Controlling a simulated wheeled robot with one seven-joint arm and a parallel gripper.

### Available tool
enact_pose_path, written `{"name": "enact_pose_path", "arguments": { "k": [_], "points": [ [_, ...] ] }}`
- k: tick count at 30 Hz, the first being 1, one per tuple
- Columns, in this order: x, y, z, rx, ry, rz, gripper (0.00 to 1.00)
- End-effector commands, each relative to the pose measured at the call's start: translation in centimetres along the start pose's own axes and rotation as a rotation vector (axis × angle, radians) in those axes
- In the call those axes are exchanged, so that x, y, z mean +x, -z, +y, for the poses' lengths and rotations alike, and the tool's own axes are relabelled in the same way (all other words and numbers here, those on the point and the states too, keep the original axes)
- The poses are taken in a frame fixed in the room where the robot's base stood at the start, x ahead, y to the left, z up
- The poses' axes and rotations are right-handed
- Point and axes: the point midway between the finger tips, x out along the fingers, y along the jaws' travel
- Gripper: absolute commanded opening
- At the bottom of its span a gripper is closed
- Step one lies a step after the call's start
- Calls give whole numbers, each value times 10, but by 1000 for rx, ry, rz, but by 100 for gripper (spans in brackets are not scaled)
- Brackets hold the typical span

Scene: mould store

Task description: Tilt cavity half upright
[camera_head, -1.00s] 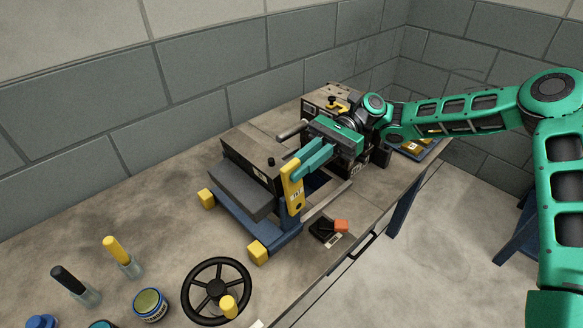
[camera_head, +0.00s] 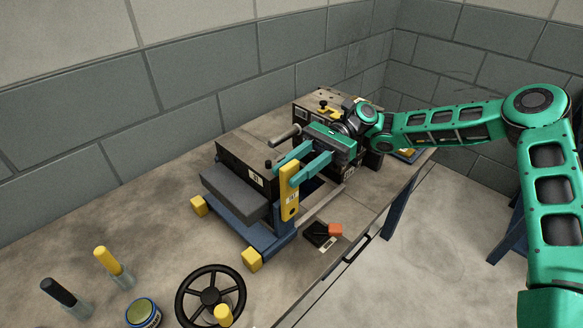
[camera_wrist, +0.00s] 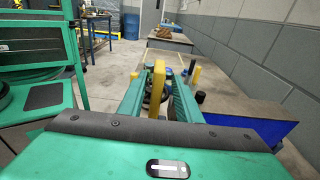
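The cavity half appears to be the dark steel block (camera_head: 252,176) with a tan top and white label, lying in a blue tilting frame (camera_head: 228,216) on the bench. A dark grey slab (camera_head: 234,192) lies along its near side. A yellow lever (camera_head: 289,192) stands up at the frame's right side. My gripper (camera_head: 291,166) is at the lever's upper end, its teal fingers on either side of it. The wrist view shows the yellow lever (camera_wrist: 156,90) between the fingers (camera_wrist: 160,82), with a gap visible on the right. The fingers look open; contact is not clear.
A black handwheel (camera_head: 210,296) with a yellow knob, a tin (camera_head: 143,313) and two handled tools are at the front left. A black-and-orange item (camera_head: 322,234) lies near the bench edge. Another dark mould block (camera_head: 312,108) stands behind my gripper. A wall closes the back.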

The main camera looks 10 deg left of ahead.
Motion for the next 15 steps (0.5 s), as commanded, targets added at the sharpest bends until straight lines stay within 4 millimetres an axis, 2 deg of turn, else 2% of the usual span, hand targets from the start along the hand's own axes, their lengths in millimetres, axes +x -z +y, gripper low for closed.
{"name": "enact_pose_path", "arguments": {
  "k": [8, 15],
  "points": [
    [-4, -1, 1, -4, -3, -3, 31],
    [-38, 0, -1, -4, -1, -6, 31]
  ]
}}
